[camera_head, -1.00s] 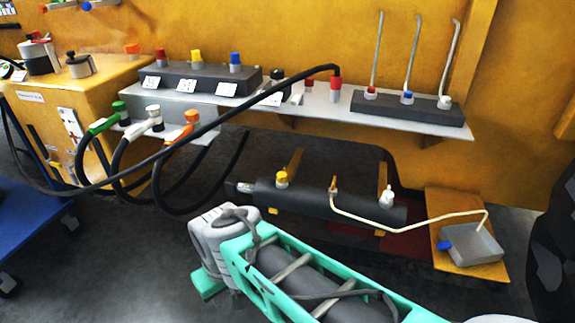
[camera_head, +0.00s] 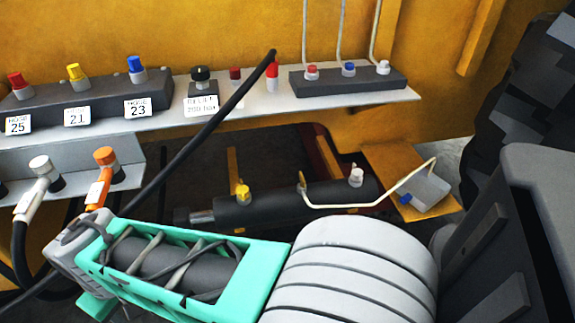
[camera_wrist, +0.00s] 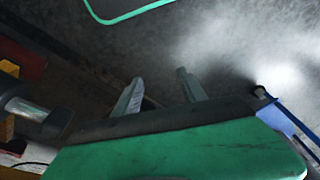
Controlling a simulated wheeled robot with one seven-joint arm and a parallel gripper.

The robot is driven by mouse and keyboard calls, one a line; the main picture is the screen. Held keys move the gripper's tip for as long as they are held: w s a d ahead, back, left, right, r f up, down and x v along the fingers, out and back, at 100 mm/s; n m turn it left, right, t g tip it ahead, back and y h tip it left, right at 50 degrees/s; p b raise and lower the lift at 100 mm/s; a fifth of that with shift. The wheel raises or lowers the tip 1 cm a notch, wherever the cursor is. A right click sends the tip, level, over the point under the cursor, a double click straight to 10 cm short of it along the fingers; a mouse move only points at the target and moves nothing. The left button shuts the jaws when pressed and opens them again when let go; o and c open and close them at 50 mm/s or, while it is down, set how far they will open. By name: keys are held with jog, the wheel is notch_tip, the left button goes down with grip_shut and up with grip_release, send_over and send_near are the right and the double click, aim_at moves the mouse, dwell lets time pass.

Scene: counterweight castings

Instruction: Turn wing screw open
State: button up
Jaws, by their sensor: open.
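My gripper (camera_wrist: 158,76) is open and empty in the wrist view, its two fingers apart over a dark grey floor. I cannot make out its fingers in the head view, where my arm fills the lower middle. In the head view a dark cylinder (camera_head: 270,206) lies under the shelf. It carries a yellow-capped fitting (camera_head: 242,194), a small brown fitting (camera_head: 302,184) with a pale bent pipe, and a white fitting (camera_head: 356,177). I cannot tell which of these, if any, is the wing screw. A shiny rod end (camera_wrist: 25,110) shows at left in the wrist view, apart from the fingers.
A shelf (camera_head: 235,105) above holds capped ports and a dark block (camera_head: 345,82) with thin upright pipes. A black hose (camera_head: 205,135) hangs across the front.

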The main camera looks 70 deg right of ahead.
jog(key=shift+o, duration=1.1)
jog(key=d+r+m+p, duration=0.4)
jog(key=d+r+p, duration=0.1)
jog(key=d, duration=0.4)
jog(key=shift+d+r+m+g+p, duration=0.3)
jog(key=shift+r+p, duration=0.05)
jog(key=shift+r, duration=0.1)
notch_tip(320, 180, up, 10)
jog(key=m+g+p, duration=0.1)
jog(key=m+p, duration=1.3)
jog(key=m, duration=1)
send_over(302, 177)
jog(key=shift+d+f, duration=0.1)
notch_tip(302, 177, down, 8)
jog(key=shift+r, duration=0.25)
grip_shut()
